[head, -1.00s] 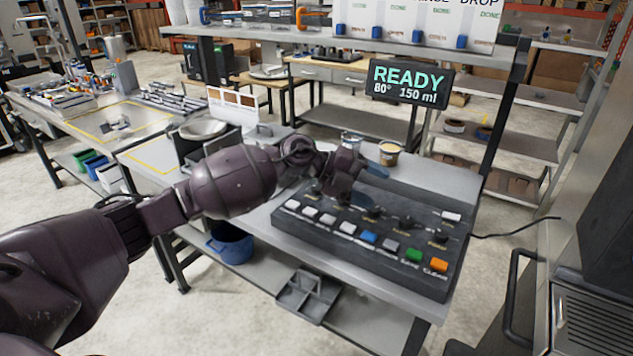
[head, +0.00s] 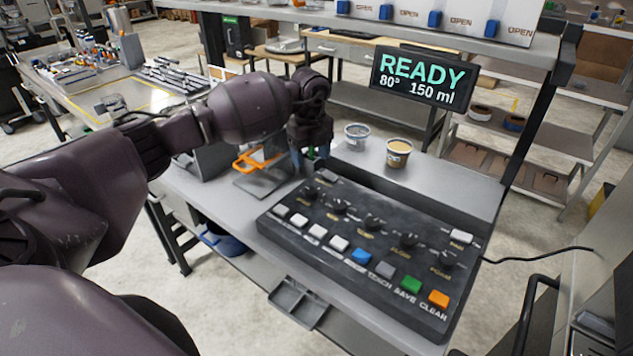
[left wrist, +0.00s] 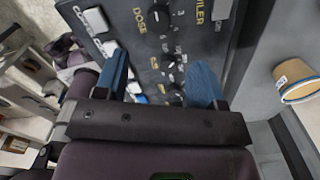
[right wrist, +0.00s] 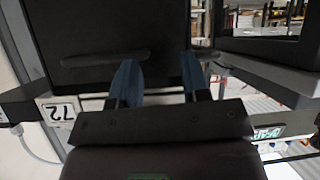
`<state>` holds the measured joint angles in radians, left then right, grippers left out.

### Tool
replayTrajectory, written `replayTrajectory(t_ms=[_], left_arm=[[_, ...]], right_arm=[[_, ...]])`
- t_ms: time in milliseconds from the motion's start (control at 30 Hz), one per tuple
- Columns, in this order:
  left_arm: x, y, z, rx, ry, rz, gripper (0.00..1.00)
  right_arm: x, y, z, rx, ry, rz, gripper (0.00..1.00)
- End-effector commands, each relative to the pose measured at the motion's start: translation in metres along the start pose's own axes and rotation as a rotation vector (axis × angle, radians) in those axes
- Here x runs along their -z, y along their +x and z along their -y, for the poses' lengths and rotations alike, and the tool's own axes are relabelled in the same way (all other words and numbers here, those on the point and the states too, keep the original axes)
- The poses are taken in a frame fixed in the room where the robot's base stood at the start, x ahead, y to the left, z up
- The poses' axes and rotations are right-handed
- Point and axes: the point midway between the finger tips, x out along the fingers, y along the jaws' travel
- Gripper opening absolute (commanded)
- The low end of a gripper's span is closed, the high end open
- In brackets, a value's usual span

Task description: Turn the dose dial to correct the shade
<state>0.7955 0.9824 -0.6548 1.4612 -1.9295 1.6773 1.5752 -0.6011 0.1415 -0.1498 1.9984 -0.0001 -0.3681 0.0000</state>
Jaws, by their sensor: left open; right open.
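The dark control console (head: 350,265) has a row of black dials and a row of colored buttons. The dose dial (left wrist: 157,18) is a black knob beside the word DOSE in the left wrist view, ahead of my left fingers. Dial labels are too small to tell in the head view. My left gripper (head: 309,160) is open and empty, above the console's far left end. It also shows in the left wrist view (left wrist: 160,78), apart from the dial. My right gripper (right wrist: 157,68) is open and empty, away from the console. The display (head: 420,80) reads READY, 80°, 150 ml.
A paper cup with tan contents (head: 398,153) and a greyish cup (head: 357,137) stand behind the console. An orange-handled item (head: 254,162) lies left of it. The shelf post (head: 540,115) rises at right. In the right wrist view, a dark panel (right wrist: 90,35) is ahead.

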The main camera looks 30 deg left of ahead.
Motion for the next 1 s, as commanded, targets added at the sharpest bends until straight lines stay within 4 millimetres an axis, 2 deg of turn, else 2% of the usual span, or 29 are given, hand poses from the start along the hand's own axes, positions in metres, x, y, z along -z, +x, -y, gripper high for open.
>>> replayTrajectory(t_ms=[200,533,733,1000], left_arm=[[0.001,0.033,0.0,-0.001,0.001,-0.004,0.63],[0.001,0.085,0.0,-0.001,0.001,-0.003,0.63],[0.001,0.099,0.0,0.001,0.003,-0.002,0.63],[0.001,0.102,0.0,0.001,0.003,-0.002,0.63]], right_arm=[[-0.011,-0.004,-0.001,-0.002,0.002,0.027,0.43],[0.001,0.0,0.0,0.001,0.0,0.006,0.43],[0.007,0.001,0.0,0.002,-0.001,-0.006,0.43],[0.006,0.0,0.0,0.001,-0.001,-0.003,0.43]])
